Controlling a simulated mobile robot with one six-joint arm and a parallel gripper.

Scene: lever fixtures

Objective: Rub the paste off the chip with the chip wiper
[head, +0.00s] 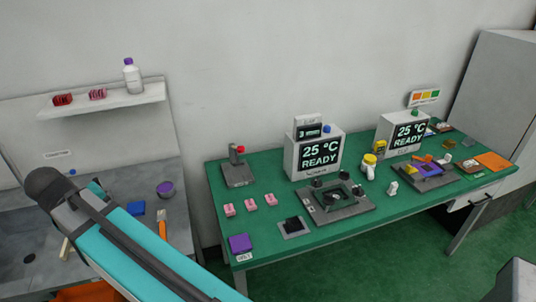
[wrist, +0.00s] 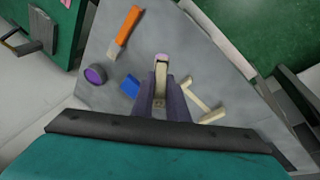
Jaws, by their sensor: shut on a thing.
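My gripper (wrist: 161,88) is shut on a beige stick with a pale pinkish tip (wrist: 161,62), which looks like the chip wiper. It points away from the wrist camera, over the grey worktop (wrist: 215,55). I cannot make out my gripper in the head view, where my arm crosses the lower left. A small dark square on a light plate (head: 293,226) lies on the green table; I cannot tell whether it is the chip. No paste can be made out.
On the grey worktop are a purple bowl (head: 165,188), a blue block (head: 136,208), an orange-handled tool (wrist: 128,25) and pale sticks (wrist: 198,95). The green table (head: 225,190) holds two display machines (head: 316,152) (head: 402,134), pink blocks (head: 250,204) and a purple block (head: 240,243).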

